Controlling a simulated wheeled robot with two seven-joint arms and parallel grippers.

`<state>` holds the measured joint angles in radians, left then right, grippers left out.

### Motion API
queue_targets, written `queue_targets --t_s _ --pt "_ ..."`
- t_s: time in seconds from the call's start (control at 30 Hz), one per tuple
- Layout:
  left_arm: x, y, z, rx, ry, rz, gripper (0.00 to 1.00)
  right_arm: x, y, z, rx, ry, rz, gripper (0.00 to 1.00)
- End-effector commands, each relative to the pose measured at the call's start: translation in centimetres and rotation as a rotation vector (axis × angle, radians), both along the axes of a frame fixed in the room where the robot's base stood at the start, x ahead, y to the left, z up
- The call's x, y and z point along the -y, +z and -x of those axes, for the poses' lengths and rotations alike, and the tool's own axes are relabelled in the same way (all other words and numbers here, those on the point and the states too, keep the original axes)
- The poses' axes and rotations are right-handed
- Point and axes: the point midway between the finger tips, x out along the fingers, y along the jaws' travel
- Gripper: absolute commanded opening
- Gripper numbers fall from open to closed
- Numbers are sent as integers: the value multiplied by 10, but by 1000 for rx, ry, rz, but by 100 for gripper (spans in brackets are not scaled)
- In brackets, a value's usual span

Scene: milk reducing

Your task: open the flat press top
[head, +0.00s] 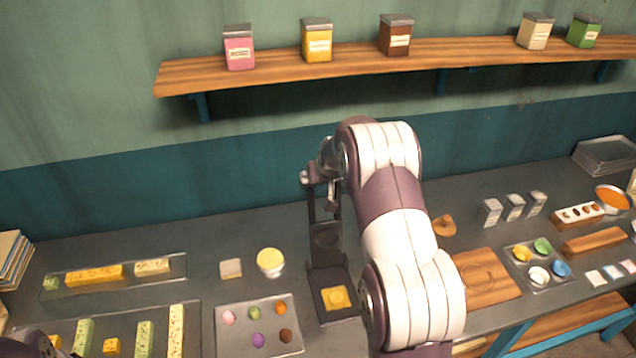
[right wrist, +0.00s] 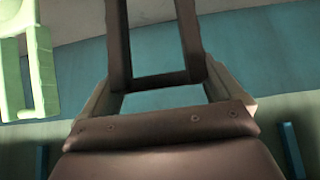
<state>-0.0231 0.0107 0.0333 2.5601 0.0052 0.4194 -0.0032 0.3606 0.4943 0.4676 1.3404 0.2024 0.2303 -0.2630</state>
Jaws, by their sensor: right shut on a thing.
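The flat press (head: 322,275) is a dark device on the counter. Its base lies flat with a yellow square piece (head: 337,298) exposed on it. Its top plate (head: 327,236) stands raised behind the base. My right gripper (head: 326,186) is at the upper end of the press, partly hidden by my right arm. In the right wrist view, my right gripper (right wrist: 160,98) has its pale fingers on either side of a dark frame of the press (right wrist: 155,81). The exact contact is unclear. Only a piece of my left arm shows at the lower left; its gripper is out of view.
A tray of coloured balls (head: 259,338), a pale-yellow-topped cup (head: 270,262) and a small pale block (head: 231,268) stand left of the press. A wooden board (head: 487,280) and colour tray (head: 540,263) lie right. A shelf with jars (head: 440,58) is above.

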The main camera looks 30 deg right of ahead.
Motion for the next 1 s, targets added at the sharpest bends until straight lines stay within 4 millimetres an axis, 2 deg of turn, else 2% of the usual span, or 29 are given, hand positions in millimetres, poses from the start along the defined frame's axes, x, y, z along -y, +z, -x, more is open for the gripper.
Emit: queue_targets --t_s 0.03,0.63,0.67,0.7,1.0 --pt "0 -1 0 0 0 0 90 0 -7 2 -11 0 -5 39" --pt "0 -2 0 0 0 0 90 5 -9 0 -13 0 -6 39" --pt "0 -2 0 0 0 0 90 5 -9 0 -13 0 -6 97" --pt "0 -2 0 0 0 0 90 5 -9 0 -12 0 -6 100" --pt "0 -6 0 0 0 0 90 6 0 2 -3 1 -2 100"
